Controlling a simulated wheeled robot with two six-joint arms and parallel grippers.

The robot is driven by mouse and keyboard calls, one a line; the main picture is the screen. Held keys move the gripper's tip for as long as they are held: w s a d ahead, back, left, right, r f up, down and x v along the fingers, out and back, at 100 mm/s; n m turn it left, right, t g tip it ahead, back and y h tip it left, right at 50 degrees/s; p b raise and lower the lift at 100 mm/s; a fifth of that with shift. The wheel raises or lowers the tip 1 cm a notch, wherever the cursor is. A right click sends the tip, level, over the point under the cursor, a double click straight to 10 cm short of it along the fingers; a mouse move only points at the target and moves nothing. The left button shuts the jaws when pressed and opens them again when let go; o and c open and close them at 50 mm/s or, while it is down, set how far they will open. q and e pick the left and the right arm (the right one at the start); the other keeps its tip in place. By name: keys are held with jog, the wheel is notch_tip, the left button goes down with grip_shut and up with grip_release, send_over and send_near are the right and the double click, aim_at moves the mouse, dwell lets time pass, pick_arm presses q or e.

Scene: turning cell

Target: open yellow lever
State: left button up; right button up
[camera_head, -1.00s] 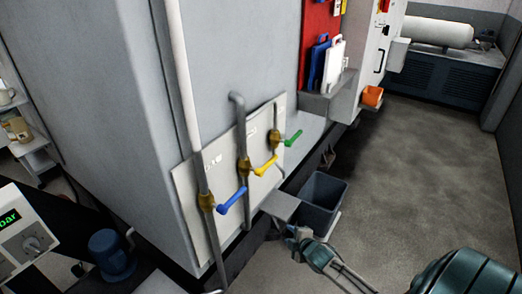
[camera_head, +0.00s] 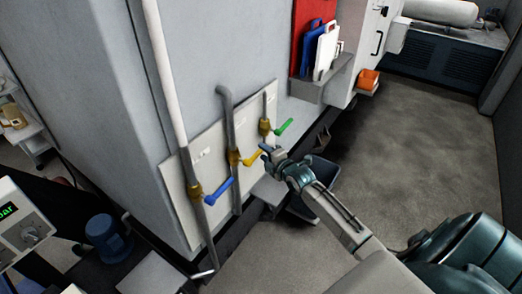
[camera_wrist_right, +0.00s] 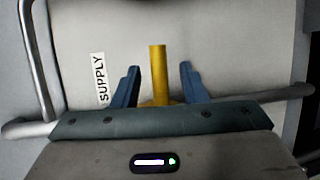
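The yellow lever (camera_head: 253,157) sticks out to the right from a brass valve on the middle pipe of the wall panel. My right gripper (camera_head: 267,150) is at the lever's outer end in the head view. In the right wrist view, the yellow lever (camera_wrist_right: 158,75) stands between the two blue fingers of my right gripper (camera_wrist_right: 158,82), with a gap on both sides. The right gripper is open. My left gripper is not in view.
A blue lever (camera_head: 219,190) is on the pipe to the left and a green lever (camera_head: 284,126) on the pipe to the right, close to my right gripper. A dark bin (camera_head: 325,172) stands below, partly hidden by my arm. The floor (camera_head: 430,130) to the right is clear.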

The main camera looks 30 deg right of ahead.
jog(key=shift+w+a+f, duration=0.1)
jog(key=shift+w+f, duration=0.05)
jog(key=shift+w, duration=0.55)
jog(key=shift+w+f, duration=0.1)
jog(key=shift+w, duration=0.55)
jog(key=shift+c, duration=0.2)
grip_shut()
